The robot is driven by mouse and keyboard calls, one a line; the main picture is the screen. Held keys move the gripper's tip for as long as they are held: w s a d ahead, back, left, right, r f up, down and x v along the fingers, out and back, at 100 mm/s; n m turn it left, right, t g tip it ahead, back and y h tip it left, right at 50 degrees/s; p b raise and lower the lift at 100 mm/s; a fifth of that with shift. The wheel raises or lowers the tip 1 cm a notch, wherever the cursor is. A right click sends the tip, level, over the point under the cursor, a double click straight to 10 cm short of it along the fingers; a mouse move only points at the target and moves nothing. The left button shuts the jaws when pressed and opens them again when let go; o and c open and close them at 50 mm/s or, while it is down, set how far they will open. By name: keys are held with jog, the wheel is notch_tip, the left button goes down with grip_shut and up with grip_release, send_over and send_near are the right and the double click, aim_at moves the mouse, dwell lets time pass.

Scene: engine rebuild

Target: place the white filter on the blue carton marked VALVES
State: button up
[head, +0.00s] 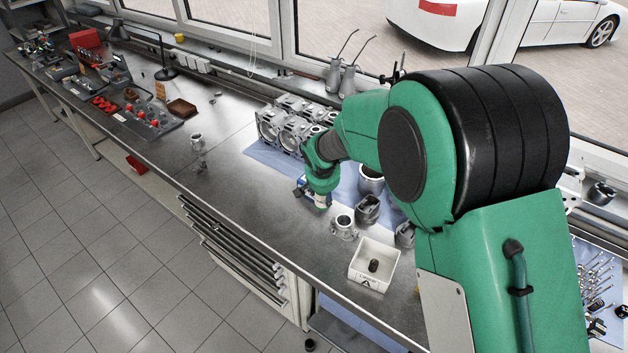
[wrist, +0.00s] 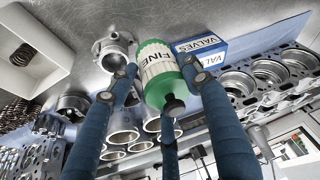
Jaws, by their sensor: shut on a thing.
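The white filter (wrist: 158,72), a cylinder with green ends and the word FINE on its label, is between the three dark fingers of my gripper (wrist: 163,80) in the wrist view. The gripper is shut on it. In the head view my gripper (head: 321,188) points down over the bench, and the filter (head: 322,202) shows only in small part below it. The blue carton marked VALVES (wrist: 203,47) lies just right of the filter in the wrist view. In the head view the carton (head: 300,187) is mostly hidden behind my gripper. I cannot tell whether filter and carton touch.
Engine blocks (head: 285,122) stand on a blue mat (head: 262,155) behind my gripper. A metal housing (head: 343,226), dark pistons (head: 367,208) and a white bin (head: 372,255) holding a coil spring are nearby at the right. The bench left of the gripper (head: 235,185) is mostly clear.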

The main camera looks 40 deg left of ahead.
jog(key=shift+a, duration=0.1)
dwell(0.3)
jog(key=w+a+f+p, duration=0.1)
jog(key=w+a, duration=0.9)
jog(key=a, duration=0.1)
jog(key=shift+w+f, duration=0.2)
jog(key=shift+w, duration=0.1)
dwell(0.4)
jog(key=shift+s+p+x, duration=0.2)
jog(key=shift+x, duration=0.7)
jog(key=shift+s+p+x, duration=0.15)
jog(key=shift+p+x, duration=0.05)
jog(key=shift+x, duration=0.65)
jog(key=shift+d+f, duration=0.1)
jog(key=shift+f, duration=0.25)
jog(key=o, duration=1.4)
